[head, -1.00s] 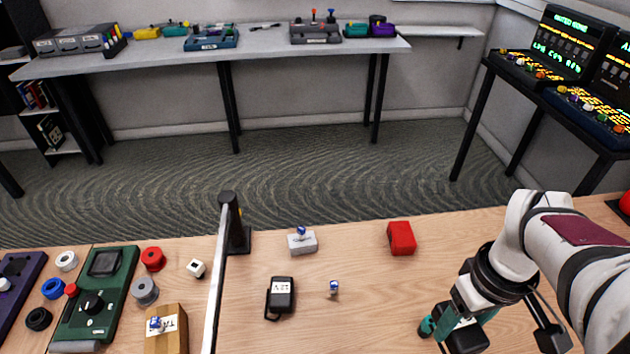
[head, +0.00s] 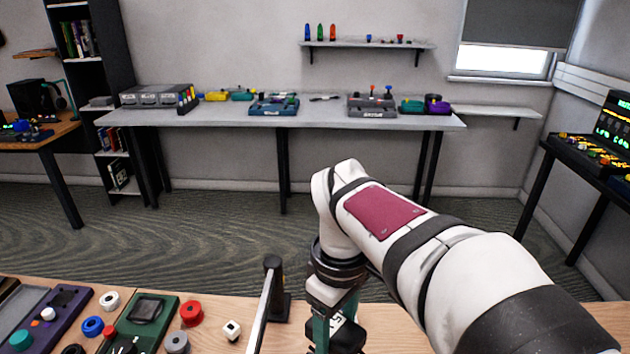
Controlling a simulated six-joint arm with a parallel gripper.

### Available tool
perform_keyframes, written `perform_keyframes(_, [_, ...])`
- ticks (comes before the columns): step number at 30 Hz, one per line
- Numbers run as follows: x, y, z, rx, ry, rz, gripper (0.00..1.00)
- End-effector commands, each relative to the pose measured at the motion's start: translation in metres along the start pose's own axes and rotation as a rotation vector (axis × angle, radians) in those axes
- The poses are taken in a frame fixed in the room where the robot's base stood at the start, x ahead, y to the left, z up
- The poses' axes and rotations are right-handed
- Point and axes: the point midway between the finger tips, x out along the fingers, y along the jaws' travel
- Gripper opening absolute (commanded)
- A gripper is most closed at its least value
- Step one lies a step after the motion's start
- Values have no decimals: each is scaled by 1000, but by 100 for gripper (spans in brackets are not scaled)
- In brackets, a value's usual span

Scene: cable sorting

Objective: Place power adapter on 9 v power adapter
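My gripper (head: 333,330) is low in the middle of the head view, pointing down over the wooden table. Its teal fingers are partly visible and their tips are cut off by the lower edge. A black power adapter (head: 348,336) with white markings shows between and beside the fingers, and my gripper appears shut on it. The marking is only partly visible and I cannot read it. The other black adapter, with a white label, that lay on the table is not visible now; it is below the frame or behind my arm.
A black post with a pale rail (head: 273,285) stands just left of my gripper. My arm hides much of the table's right side.

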Motion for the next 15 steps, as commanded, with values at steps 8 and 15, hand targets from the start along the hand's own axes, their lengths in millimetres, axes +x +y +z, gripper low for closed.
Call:
perform_keyframes(8, [4, -124, -100, -393, 0, 0, 0])
perform_keyframes(15, [8, -195, -125, -566, 0, 0, 0])
